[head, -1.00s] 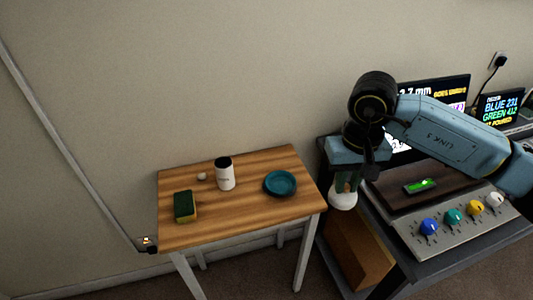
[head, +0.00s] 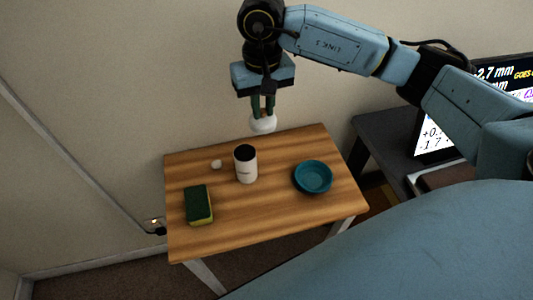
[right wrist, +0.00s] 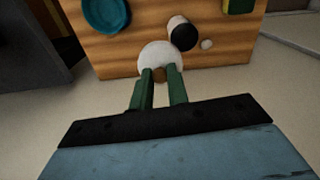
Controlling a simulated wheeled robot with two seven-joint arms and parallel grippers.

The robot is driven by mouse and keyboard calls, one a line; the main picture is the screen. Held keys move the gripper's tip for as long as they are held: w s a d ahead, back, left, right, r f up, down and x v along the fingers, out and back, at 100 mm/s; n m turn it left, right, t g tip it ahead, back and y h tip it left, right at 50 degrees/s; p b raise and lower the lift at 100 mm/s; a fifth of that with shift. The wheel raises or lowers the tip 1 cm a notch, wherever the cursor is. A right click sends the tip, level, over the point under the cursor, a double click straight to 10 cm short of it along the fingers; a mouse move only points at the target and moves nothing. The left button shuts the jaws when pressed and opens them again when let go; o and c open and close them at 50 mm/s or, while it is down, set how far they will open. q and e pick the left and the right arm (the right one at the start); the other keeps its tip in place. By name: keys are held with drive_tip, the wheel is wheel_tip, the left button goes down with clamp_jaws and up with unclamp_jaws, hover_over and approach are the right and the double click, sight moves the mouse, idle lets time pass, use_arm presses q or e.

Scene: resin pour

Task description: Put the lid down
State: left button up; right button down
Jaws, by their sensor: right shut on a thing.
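My right gripper (head: 263,110) is shut on the white rounded lid (head: 262,125) and holds it up near the back edge of the small wooden table (head: 240,220). In the right wrist view the green fingers (right wrist: 163,78) grip the lid's brown knob, and the white dome (right wrist: 158,54) shows beyond it. The lid appears to be above the table, not resting on it. My left gripper is not in view.
On the table stand a white canister (head: 246,168) with a dark top, a teal dish (head: 313,177), a green and yellow sponge (head: 198,205) and a small white knob-like thing (head: 216,164). The front middle is bare. A dark desk with a monitor (head: 445,125) stands right.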

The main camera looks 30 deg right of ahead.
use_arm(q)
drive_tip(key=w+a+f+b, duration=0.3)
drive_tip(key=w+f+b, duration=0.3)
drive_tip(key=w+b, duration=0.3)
use_arm(e)
drive_tip(key=w+d+f+m+b, duration=0.1)
drive_tip(key=d+f, duration=0.1)
drive_tip(key=f, duration=0.3)
drive_tip(key=w+d+f+m+b, duration=0.1)
drive_tip(key=d+f+m, duration=0.1)
drive_tip(key=f, duration=0.3)
drive_tip(key=w+d+f+m+b, duration=0.1)
drive_tip(key=d+f+m, duration=0.1)
drive_tip(key=f, duration=0.3)
drive_tip(key=shift+w+d+f, duration=0.2)
drive_tip(key=shift+d+f, duration=0.2)
drive_tip(key=shift+d, duration=0.05)
wheel_tip(320, 180, down, 4)
drive_tip(key=shift+f+b, duration=0.1)
drive_tip(key=shift+b, duration=0.25)
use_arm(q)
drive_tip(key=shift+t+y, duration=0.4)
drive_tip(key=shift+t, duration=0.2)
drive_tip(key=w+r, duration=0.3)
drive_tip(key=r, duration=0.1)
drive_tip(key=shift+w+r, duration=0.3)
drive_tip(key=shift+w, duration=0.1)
